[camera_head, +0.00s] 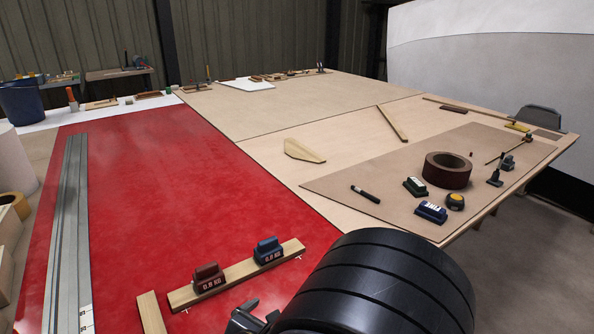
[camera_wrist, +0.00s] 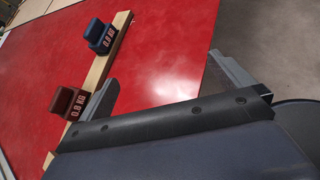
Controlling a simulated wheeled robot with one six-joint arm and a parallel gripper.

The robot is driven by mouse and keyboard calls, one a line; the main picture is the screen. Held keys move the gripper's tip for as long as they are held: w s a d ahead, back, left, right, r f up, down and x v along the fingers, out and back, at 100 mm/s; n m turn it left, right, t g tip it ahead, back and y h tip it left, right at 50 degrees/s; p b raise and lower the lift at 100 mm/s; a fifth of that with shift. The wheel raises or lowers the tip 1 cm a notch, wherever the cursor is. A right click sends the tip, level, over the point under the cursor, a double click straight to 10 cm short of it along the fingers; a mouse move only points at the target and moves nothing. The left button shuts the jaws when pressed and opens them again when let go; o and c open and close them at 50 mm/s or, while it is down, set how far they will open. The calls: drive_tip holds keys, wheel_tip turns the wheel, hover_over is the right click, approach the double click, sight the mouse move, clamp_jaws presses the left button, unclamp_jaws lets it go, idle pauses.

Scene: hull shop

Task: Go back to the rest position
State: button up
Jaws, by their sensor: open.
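My gripper is open and empty in the wrist view (camera_wrist: 162,68), its two grey fingers wide apart with only red surface between them. In the head view a small part of it (camera_head: 246,319) shows at the bottom, beside my thick black arm link, which hides the rest. A wooden batten (camera_head: 235,277) lies on the red sheet just beyond the gripper. A dark red 0.8 kg weight (camera_head: 208,277) and a blue 0.8 kg weight (camera_head: 268,251) stand on the batten.
The red sheet (camera_head: 170,190) is mostly clear. Long grey metal strips (camera_head: 68,220) lie along its left side. On the right, a brown board (camera_head: 335,189) carries a tape roll (camera_head: 447,170), a green weight (camera_head: 415,187), a blue weight (camera_head: 431,212) and small tools. A wooden wedge (camera_head: 303,151) lies mid-table.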

drive_tip(key=shift+w+d+f+m+g+y+p, duration=0.25)
drive_tip(key=shift+d+f+m+g+y+p, duration=0.1)
drive_tip(key=shift+d+f+m+g, duration=0.2)
drive_tip(key=shift+w+d+f+m+g+y+p, duration=0.3)
drive_tip(key=shift+d+f+m+g, duration=0.15)
drive_tip(key=shift+f+m+g, duration=0.15)
drive_tip(key=shift+d+f+m+g+y+p, duration=0.5)
drive_tip(key=shift+f+m, duration=0.2)
drive_tip(key=shift+m, duration=0.25)
drive_tip(key=shift+w+d+f+m+g+y, duration=0.1)
drive_tip(key=shift+f+m+g+y, duration=0.3)
drive_tip(key=shift+m, duration=0.2)
